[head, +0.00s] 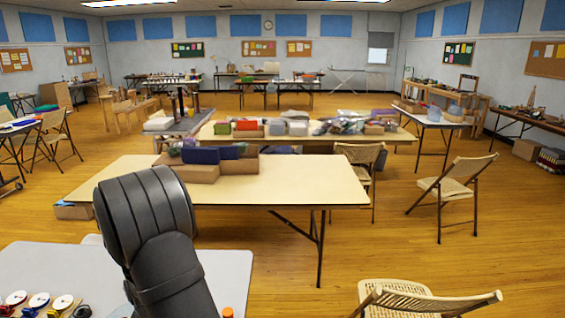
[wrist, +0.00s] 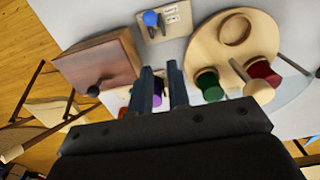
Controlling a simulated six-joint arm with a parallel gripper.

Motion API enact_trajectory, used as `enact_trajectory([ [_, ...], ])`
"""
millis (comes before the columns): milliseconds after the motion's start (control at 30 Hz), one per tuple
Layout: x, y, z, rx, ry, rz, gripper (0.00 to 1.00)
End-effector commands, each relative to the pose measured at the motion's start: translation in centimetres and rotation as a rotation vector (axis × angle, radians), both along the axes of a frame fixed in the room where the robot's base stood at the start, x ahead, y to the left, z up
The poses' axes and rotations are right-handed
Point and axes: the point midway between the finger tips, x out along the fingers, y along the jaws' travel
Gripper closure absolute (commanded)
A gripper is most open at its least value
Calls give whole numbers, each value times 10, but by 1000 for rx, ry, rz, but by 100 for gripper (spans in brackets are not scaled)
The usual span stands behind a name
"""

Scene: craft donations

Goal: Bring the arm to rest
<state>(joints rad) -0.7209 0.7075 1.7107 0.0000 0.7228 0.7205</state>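My gripper (wrist: 160,67) shows in the wrist view with its two dark fingers apart. The gap between the fingertips looks empty. A purple item (wrist: 157,97) shows between the fingers lower in the picture; it seems to lie on the table beyond them. My arm rises from the bottom of the head view and bends over near the table's edge. The gripper itself is hidden in the head view.
Below the gripper, the pale table (wrist: 95,14) holds a brown box (wrist: 100,65) with a dark knob, a small plate with a blue ball (wrist: 150,18), and a wooden board (wrist: 235,40) with green (wrist: 209,85) and red (wrist: 262,72) spools. A cream table (head: 300,180) stands beyond.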

Motion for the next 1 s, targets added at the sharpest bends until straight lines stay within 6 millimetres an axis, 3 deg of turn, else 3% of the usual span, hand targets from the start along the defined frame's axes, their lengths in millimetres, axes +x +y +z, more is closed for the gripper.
enact_trajectory([
  [300,-1,-1,-48,-3,3,0,84],
  [500,0,0,-68,-1,1,0,84],
  [667,-9,0,-64,0,0,1,84],
  [1000,-9,0,-64,0,0,0,84],
])
